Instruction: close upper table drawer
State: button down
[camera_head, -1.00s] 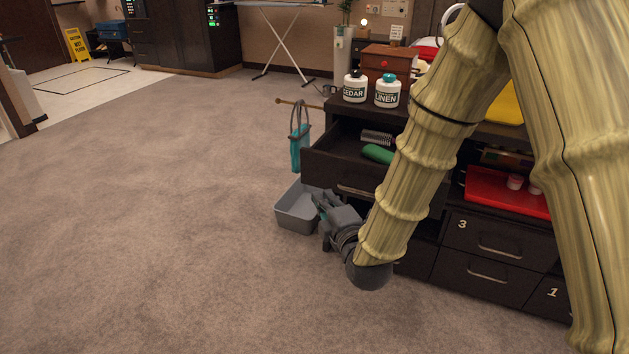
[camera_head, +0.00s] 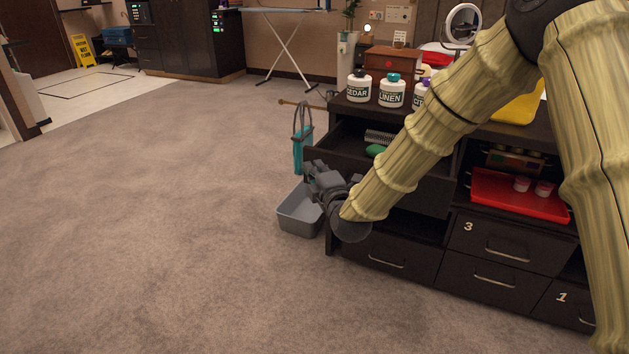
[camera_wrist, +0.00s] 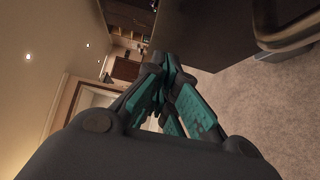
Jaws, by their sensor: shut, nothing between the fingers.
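The upper drawer (camera_head: 436,192) is the dark drawer at the left end of the table, and it stands pulled out. A green item (camera_head: 375,150) and a ribbed grey item (camera_head: 380,137) lie inside it. My gripper (camera_head: 312,168) is at the left part of the drawer's front, shut and empty. My arm hides the middle of the drawer front and its handle. I cannot tell whether the gripper touches the drawer. In the wrist view the closed teal-padded fingers (camera_wrist: 168,80) show beside a dark panel (camera_wrist: 210,30).
A grey bin (camera_head: 298,212) stands on the carpet below my gripper. Bottles (camera_head: 391,92) stand on the tabletop. A red tray (camera_head: 510,197) sits on a shelf at right. The carpet at left is clear.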

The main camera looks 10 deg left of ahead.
jog(key=shift+w+d, duration=0.25)
jog(key=shift+w, duration=0.7)
jog(key=shift+w, duration=0.1)
